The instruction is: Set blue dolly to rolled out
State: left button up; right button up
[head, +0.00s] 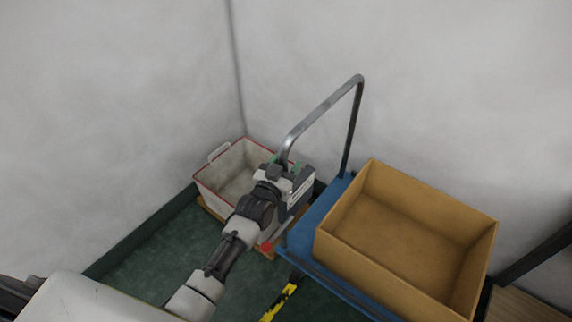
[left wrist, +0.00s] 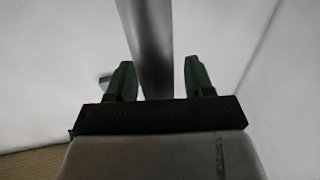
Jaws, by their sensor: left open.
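The blue dolly (head: 308,226) stands on the green floor near the right wall, with a grey metal push handle (head: 325,104) rising at its left end. My left gripper (head: 285,164) is at the lower left upright of the handle. In the left wrist view, my left gripper (left wrist: 160,72) is open, with the grey handle bar (left wrist: 150,45) between its two green fingers and a visible gap on the right side. The arm and gripper hide part of the dolly's left end. My right gripper is not in view.
An open cardboard box (head: 400,235) sits on the dolly deck. A white bin with a red rim (head: 215,180) stands in the corner, left of the dolly. A yellow and black floor strip (head: 279,302) lies in front. Green floor (head: 150,262) is clear at left.

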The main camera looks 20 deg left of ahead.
pick_arm(q)
jog(key=shift+c, duration=1.2)
grip_shut()
